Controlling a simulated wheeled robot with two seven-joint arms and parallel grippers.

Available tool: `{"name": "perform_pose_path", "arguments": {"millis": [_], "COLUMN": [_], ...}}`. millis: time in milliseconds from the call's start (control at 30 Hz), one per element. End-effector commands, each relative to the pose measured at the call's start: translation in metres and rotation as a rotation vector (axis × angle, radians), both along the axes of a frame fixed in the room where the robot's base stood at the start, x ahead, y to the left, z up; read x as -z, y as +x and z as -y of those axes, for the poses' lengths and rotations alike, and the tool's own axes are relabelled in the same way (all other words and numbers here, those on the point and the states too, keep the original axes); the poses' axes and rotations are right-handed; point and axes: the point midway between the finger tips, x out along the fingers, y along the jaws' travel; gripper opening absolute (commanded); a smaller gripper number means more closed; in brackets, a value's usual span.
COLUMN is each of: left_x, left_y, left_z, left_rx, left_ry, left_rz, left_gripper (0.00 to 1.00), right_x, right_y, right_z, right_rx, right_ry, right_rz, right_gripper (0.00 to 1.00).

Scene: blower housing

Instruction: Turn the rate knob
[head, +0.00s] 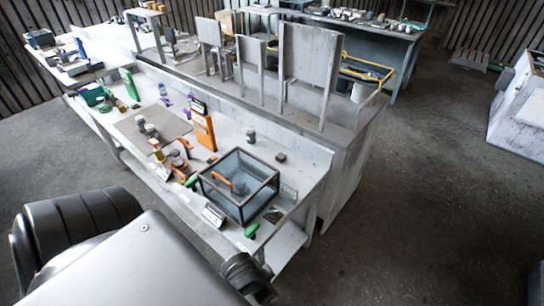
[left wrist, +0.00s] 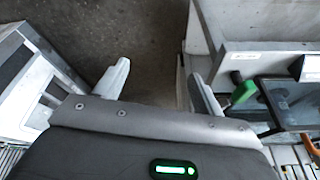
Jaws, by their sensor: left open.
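I cannot pick out the rate knob for certain in either view. A clear box with a dark frame (head: 239,185) stands at the near right end of the grey workbench (head: 285,140), with an orange part inside. The box also shows at the right of the left wrist view (left wrist: 292,104). A green-handled item (head: 251,230) lies by the box's near corner and also shows in the left wrist view (left wrist: 243,91), close beside one finger. My left gripper (left wrist: 158,88) is open, its fingers wide apart with nothing between them. My right gripper is not identifiable.
An orange upright device (head: 204,130) stands on the bench behind the box. A small white sign (head: 213,215) stands at the front edge. Grey upright panels (head: 310,57) rise behind. A white cabinet (head: 518,105) is at the far right. The floor between is clear.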

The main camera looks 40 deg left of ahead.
Motion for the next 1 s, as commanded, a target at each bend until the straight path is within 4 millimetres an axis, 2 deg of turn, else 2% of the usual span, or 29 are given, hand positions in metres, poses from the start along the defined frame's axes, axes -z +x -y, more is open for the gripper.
{"name": "perform_pose_path", "arguments": {"millis": [33, 67, 200, 433, 600, 667, 767, 867, 900, 1000], "left_x": [-0.029, -0.040, -0.060, -0.069, -0.059, -0.051, -0.033, -0.020, -0.017, -0.019], "left_y": [0.013, 0.021, 0.051, 0.094, 0.123, 0.134, 0.155, 0.174, 0.180, 0.193], "left_z": [0.007, 0.013, 0.041, 0.084, 0.106, 0.105, 0.082, 0.032, 0.008, -0.051], "left_rx": [0.067, 0.115, 0.319, 0.671, 1.016, 1.171, 1.450, 1.672, 1.739, 1.852], "left_ry": [0.014, 0.023, 0.072, 0.175, 0.306, 0.377, 0.518, 0.644, 0.684, 0.758], "left_rz": [0.046, 0.073, 0.168, 0.299, 0.366, 0.371, 0.322, 0.198, 0.136, -0.023], "left_gripper": [0.69, 0.69, 0.69, 0.69, 0.69, 0.69, 0.69, 0.69, 0.69, 0.69], "right_x": [-0.009, -0.011, -0.012, -0.013, -0.013, -0.013, -0.013, -0.013, -0.013, -0.013], "right_y": [0.000, 0.000, 0.000, 0.001, 0.001, 0.001, 0.001, 0.001, 0.001, 0.001], "right_z": [-0.001, -0.001, -0.004, -0.007, -0.006, -0.005, -0.004, -0.003, -0.002, -0.001], "right_rx": [0.001, 0.001, 0.002, 0.002, 0.002, 0.002, 0.002, 0.001, 0.001, 0.000], "right_ry": [0.001, 0.001, 0.005, 0.009, 0.007, 0.005, 0.004, 0.003, 0.002, 0.000], "right_rz": [0.000, 0.000, -0.001, 0.001, 0.002, 0.001, 0.001, 0.001, 0.002, 0.002], "right_gripper": [0.00, 0.00, 0.00, 0.00, 0.00, 0.00, 0.00, 0.00, 0.00, 0.00]}}
